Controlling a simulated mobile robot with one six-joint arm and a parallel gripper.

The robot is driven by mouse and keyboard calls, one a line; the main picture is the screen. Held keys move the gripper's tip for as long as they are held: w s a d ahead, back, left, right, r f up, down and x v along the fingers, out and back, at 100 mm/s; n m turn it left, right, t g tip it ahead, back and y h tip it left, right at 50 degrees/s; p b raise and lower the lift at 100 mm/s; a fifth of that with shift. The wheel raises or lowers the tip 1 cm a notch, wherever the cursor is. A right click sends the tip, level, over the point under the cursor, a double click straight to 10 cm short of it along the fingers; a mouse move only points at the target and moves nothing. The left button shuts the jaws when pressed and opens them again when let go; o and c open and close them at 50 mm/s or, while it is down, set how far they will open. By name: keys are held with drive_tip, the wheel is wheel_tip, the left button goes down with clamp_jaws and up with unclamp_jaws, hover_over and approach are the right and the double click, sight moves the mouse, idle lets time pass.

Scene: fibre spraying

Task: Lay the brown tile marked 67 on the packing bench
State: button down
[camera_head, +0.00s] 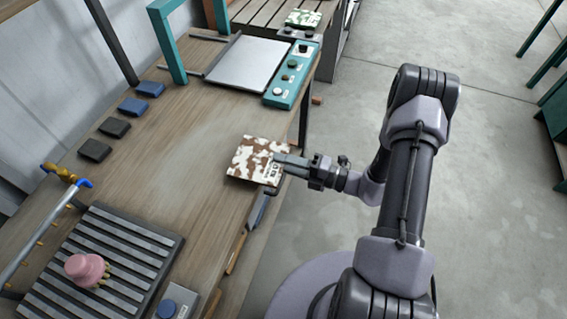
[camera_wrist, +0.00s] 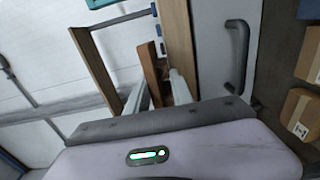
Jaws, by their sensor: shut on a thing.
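A square tile with a brown-and-white blotched pattern (camera_head: 252,158) is in my gripper (camera_head: 279,168) over the right edge of the wooden bench (camera_head: 195,140). My gripper is shut on the tile's right side. Small dark marks show near that side, too small to read as a number. I cannot tell for sure whether the tile touches the bench top. In the wrist view, my gripper's two pale fingers (camera_wrist: 157,92) stand on either side of a narrow brown strip, perhaps the tile seen edge-on. No label shows which bench is the packing bench.
A grey tray (camera_head: 235,62) and a teal control box (camera_head: 292,75) lie at the bench's far end. A green-patterned tile (camera_head: 303,18) is on a slatted surface beyond. A grey ribbed rack (camera_head: 100,262) holds a pink object (camera_head: 86,268). The middle of the bench is clear.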

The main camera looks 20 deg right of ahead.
drive_tip(key=shift+f, duration=0.1)
drive_tip(key=c, duration=1.1)
unclamp_jaws()
